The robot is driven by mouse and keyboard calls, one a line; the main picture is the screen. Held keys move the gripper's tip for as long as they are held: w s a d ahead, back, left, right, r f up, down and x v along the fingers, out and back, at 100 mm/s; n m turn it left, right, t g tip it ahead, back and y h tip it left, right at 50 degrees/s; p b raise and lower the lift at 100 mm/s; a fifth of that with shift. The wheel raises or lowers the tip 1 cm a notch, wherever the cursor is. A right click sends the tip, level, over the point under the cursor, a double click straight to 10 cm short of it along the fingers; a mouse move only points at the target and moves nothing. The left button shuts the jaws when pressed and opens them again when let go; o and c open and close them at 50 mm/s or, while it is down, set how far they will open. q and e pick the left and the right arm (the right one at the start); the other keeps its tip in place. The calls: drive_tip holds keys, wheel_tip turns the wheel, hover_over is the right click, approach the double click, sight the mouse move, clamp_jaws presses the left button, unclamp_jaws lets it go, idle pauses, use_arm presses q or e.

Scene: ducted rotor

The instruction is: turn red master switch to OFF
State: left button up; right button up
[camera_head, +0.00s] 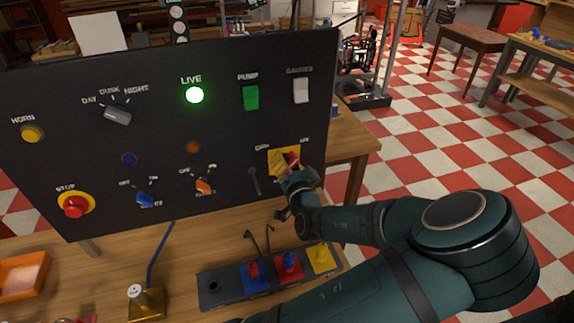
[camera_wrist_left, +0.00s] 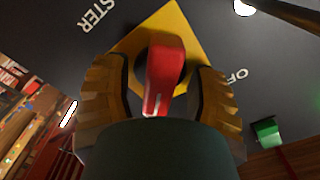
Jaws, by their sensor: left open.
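The red master switch (camera_head: 293,160) sits on a yellow plate (camera_head: 273,152) at the lower right of the black panel. My left gripper (camera_head: 287,168) is at the switch and partly covers it in the head view. In the left wrist view the red handle (camera_wrist_left: 165,75) stands between the two open fingers of my left gripper (camera_wrist_left: 160,68), with a gap visible on each side. The yellow plate (camera_wrist_left: 180,28) shows behind it, with partly cut-off lettering to either side. I cannot tell exactly which mark the handle points to. My right gripper is out of view.
The panel (camera_head: 225,130) also carries a lit green LIVE lamp (camera_head: 195,95), a green pump switch (camera_head: 251,97), a red stop button (camera_head: 75,206) and small knobs. Below, a block with coloured plugs (camera_head: 288,262) stands on the wooden bench, near my arm.

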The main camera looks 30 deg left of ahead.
use_arm(q)
drive_tip(key=shift+c, duration=0.4)
clamp_jaws()
drive_tip(key=shift+n, duration=0.3)
drive_tip(key=n+b, duration=0.2)
drive_tip(key=n, duration=0.3)
drive_tip(key=n+b, duration=0.2)
drive_tip(key=n, duration=0.3)
drive_tip(key=shift+n, duration=0.4)
drive_tip(key=n+b, duration=0.3)
drive_tip(key=n, duration=0.1)
drive_tip(key=shift+s+a, duration=0.1)
drive_tip(key=shift+n+b, duration=0.75)
drive_tip(key=shift+n, duration=0.55)
